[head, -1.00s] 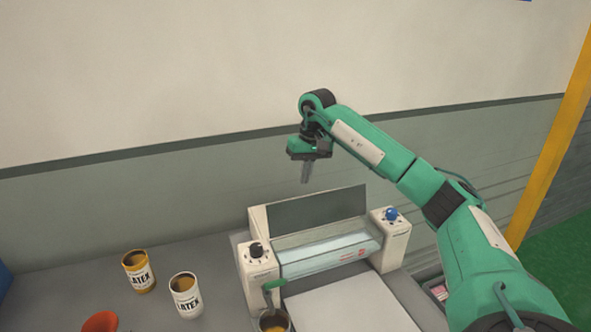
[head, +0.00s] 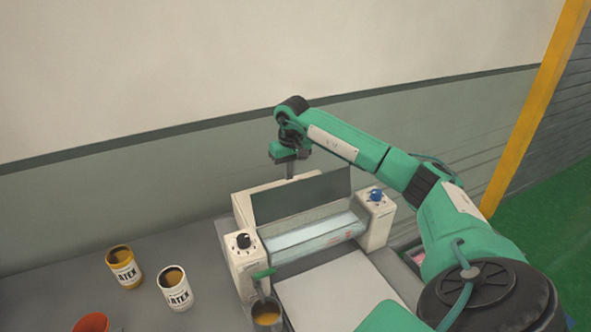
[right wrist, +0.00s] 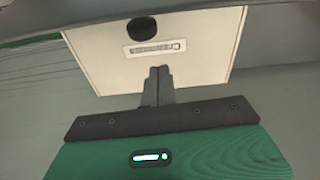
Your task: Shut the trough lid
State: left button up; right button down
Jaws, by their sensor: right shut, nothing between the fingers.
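The trough lid (head: 300,197) is a dark grey flat panel standing raised along the back edge of the trough. The trough (head: 312,236) below it is open and shows a pale, glassy front with a small red label. My right gripper (head: 290,171) points down just behind the lid's upper edge, and the lid appears to hide its fingertips. In the right wrist view its fingers (right wrist: 158,74) are shut and empty, in front of a cream machine panel (right wrist: 205,60). I cannot tell whether they touch the lid. My left gripper is not in view.
Cream posts with a black knob (head: 243,241) and a blue knob (head: 376,195) flank the trough. A green tap (head: 263,273) sits over a cup (head: 266,313). A yellow can (head: 124,270), a white can (head: 176,291) and an orange container (head: 91,323) stand left. The wall is close behind.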

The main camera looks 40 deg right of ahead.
aim_at(303, 194)
jog(key=s, duration=0.1)
jog(key=s+r+p, duration=0.1)
jog(key=s+a, duration=0.1)
jog(key=shift+s+r+p, duration=0.2)
jog(key=shift+s+p, duration=0.15)
